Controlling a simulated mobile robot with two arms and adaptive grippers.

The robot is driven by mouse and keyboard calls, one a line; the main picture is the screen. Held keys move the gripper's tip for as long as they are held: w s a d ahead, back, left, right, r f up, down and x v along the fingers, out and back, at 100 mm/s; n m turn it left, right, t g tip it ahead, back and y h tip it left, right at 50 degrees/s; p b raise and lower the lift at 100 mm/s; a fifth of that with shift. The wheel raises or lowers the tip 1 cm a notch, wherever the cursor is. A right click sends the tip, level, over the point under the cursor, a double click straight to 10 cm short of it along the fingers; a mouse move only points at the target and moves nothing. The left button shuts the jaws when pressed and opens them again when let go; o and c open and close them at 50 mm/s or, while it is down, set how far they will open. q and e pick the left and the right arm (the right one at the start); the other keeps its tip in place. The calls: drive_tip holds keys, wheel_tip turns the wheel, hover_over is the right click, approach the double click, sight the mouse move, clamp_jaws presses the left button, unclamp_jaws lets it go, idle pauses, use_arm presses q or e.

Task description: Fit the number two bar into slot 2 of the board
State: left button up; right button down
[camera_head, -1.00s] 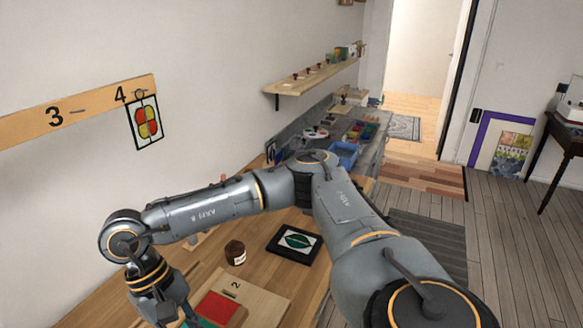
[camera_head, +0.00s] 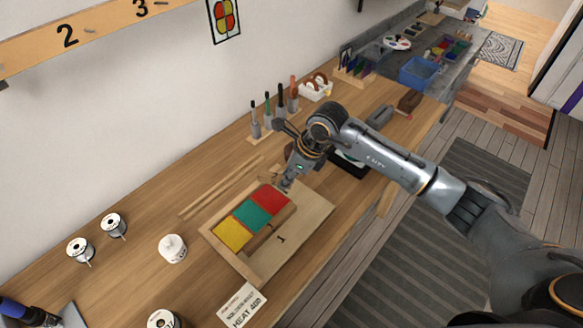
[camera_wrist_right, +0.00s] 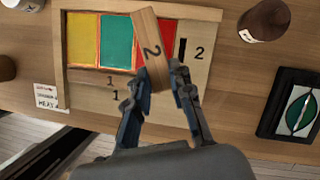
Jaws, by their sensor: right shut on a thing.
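My right gripper (camera_wrist_right: 155,95) is shut on the number two bar (camera_wrist_right: 152,45), a wooden bar marked 2. In the right wrist view the bar leans slightly left over the red and green panes. Its height above them is hard to tell. Slot 2 (camera_wrist_right: 183,48), a dark narrow slot, lies just right of the bar, beside the board's printed 2. The board (camera_wrist_right: 215,15) holds yellow, green and red panes. A bar marked 1 (camera_wrist_right: 109,78) lies along their near edge. In the head view my right gripper (camera_head: 287,184) is over the board's far right part (camera_head: 318,215). My left gripper is out of view.
A framed green leaf picture (camera_wrist_right: 298,110) and a brown jar (camera_wrist_right: 264,20) stand right of the board. A tool rack (camera_head: 268,122) stands behind.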

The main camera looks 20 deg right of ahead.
sight(286, 194)
drive_tip(key=m, duration=0.1)
drive_tip(key=w+f+m, duration=0.1)
drive_tip(key=d+m+t+h, duration=0.1)
drive_tip(key=m, duration=0.1)
drive_tip(key=shift+w+d+f+p, duration=0.1)
drive_tip(key=shift+w+f+p, duration=0.05)
drive_tip(key=shift+w+p, duration=0.15)
drive_tip(key=shift+d+f+m, duration=0.1)
drive_tip(key=shift+f+m, duration=0.15)
drive_tip(key=shift+m, duration=0.15)
drive_tip(key=shift+f+b, duration=0.35)
drive_tip(key=shift+f, duration=0.05)
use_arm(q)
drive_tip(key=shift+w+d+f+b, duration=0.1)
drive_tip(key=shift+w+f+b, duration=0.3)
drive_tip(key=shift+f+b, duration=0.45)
use_arm(e)
drive_tip(key=shift+w+f, duration=0.1)
drive_tip(key=shift+f, duration=1.5)
use_arm(q)
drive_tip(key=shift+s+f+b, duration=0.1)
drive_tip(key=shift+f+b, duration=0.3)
drive_tip(key=shift+b, duration=0.15)
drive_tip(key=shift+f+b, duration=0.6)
use_arm(e)
drive_tip(key=shift+f, duration=0.6)
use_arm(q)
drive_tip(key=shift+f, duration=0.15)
